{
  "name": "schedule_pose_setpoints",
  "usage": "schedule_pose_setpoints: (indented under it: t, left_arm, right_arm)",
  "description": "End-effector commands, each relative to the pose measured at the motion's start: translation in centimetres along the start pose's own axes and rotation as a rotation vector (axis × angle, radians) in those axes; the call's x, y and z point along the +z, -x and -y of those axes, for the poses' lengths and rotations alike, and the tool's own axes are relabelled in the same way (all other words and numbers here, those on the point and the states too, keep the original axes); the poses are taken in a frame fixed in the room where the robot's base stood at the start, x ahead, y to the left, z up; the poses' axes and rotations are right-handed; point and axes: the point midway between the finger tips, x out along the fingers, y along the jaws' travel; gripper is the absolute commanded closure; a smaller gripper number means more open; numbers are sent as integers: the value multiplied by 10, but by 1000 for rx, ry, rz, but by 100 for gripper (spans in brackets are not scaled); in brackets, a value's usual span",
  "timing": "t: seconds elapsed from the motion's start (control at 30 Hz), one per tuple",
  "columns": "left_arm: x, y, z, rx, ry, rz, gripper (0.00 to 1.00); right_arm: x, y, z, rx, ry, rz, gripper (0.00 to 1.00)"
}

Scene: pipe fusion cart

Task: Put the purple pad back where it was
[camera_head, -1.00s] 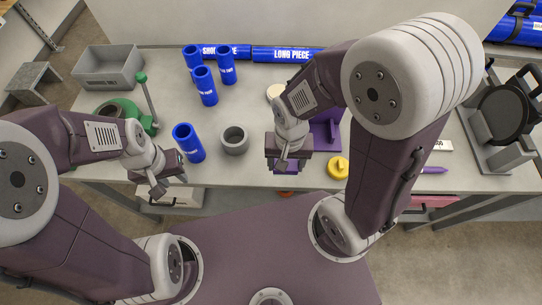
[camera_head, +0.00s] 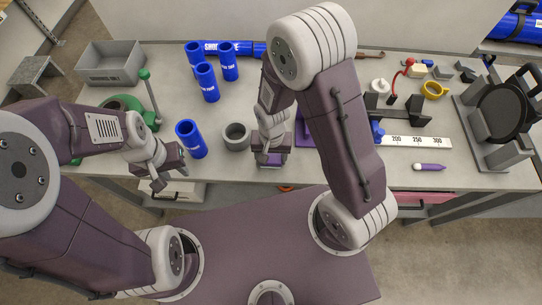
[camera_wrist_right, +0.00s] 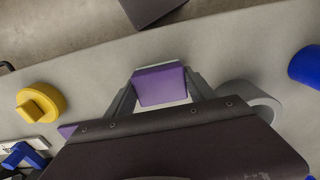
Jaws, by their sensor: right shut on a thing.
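The purple pad (camera_wrist_right: 158,85) shows in the right wrist view between the two fingers of my right gripper (camera_wrist_right: 160,96), which is shut on it. In the head view my right gripper (camera_head: 272,156) is low over the front of the bench, just right of the grey ring, with a sliver of the pad below it. I cannot tell whether the pad touches the bench. My left gripper (camera_head: 170,172) is open and empty near the front edge.
The grey ring (camera_head: 236,136) and an upright blue tube (camera_head: 190,139) stand left of the right gripper. A yellow knobbed cap (camera_wrist_right: 40,103) sits on the fixture's side. A white ruler (camera_head: 420,141) and a purple marker (camera_head: 430,167) lie to the right.

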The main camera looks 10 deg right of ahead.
Motion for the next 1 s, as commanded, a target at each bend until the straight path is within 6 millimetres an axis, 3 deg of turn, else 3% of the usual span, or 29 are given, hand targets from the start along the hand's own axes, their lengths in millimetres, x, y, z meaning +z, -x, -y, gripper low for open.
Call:
schedule_pose_setpoints:
  t: [0.13, 0.17, 0.2, 0.5, 0.63, 1.0]
  left_arm:
    - [0, -4, 0, 0, 0, 0, 64]
    - [0, -3, 0, 0, 0, 0, 64]
    - [0, -2, 0, 0, 0, 0, 64]
    - [0, -2, 0, 0, 0, 0, 64]
    - [0, 1, 0, 0, 0, 0, 64]
    - [0, 6, 0, 0, 0, 0, 64]
  right_arm:
    - [0, -5, 0, 0, 0, 1, 81]
    - [0, -4, 0, 0, 0, 0, 29]
    - [0, -3, 0, 0, 0, 0, 18]
    - [0, -3, 0, 0, 0, 0, 15]
    - [-1, 6, 0, -2, 0, -2, 15]
    - [-1, 91, 1, -4, 0, -5, 15]
